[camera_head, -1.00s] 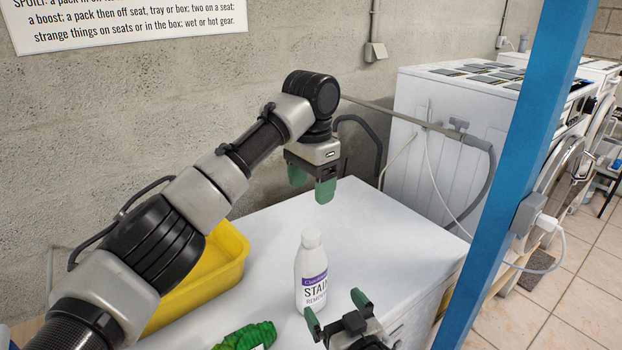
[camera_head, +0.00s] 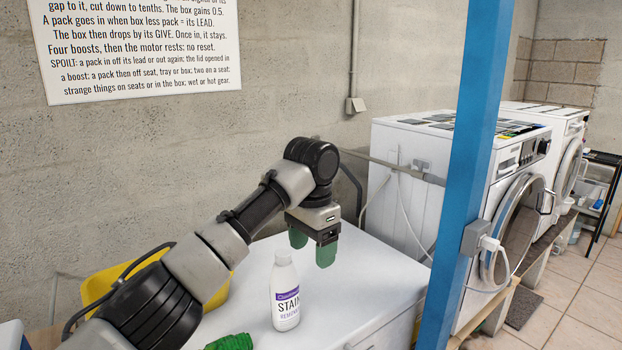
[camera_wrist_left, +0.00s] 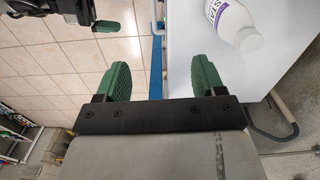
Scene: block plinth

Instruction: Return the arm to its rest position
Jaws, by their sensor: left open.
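My left gripper (camera_head: 312,247) hangs from the arm over the white table top (camera_head: 375,285), with its green fingers apart and nothing between them. It stands above and behind the white stain remover bottle (camera_head: 285,292) in the head view. In the left wrist view both green fingers (camera_wrist_left: 159,80) are apart and empty, and the bottle (camera_wrist_left: 233,22) stands clear to their right. My right gripper (camera_wrist_left: 62,18) shows partly at the top left of the left wrist view, cut by the edge, with its green fingers apart. It is out of the head view.
A yellow tub (camera_head: 100,285) sits behind my left arm. A green object (camera_head: 230,342) lies at the bottom edge. A blue post (camera_head: 470,160) rises right of the table. White washing machines (camera_head: 525,190) stand beyond it.

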